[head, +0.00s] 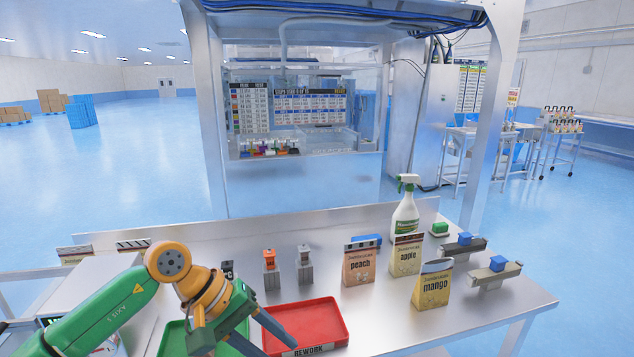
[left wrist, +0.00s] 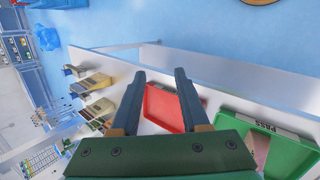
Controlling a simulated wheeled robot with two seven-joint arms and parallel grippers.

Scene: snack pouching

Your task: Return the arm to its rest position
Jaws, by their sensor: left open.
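My left arm comes in from the left in the head view, and its gripper (head: 258,343) is over the green tray (head: 172,340) and the left edge of the red rework tray (head: 335,318). In the left wrist view the gripper's fingers (left wrist: 158,100) are apart with nothing between them. The red tray (left wrist: 172,108) lies beyond the fingertips, and the green tray (left wrist: 240,113), marked pass, is at the right with a pouch (left wrist: 262,150) in it. My right gripper is in neither view.
Peach (head: 359,263), apple (head: 406,257) and mango (head: 433,284) pouches stand on the steel table (head: 505,300). Behind them is a spray bottle (head: 405,212). Two small stamp-like blocks (head: 270,270) (head: 304,265) stand behind the red tray. The air above the table's middle is clear.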

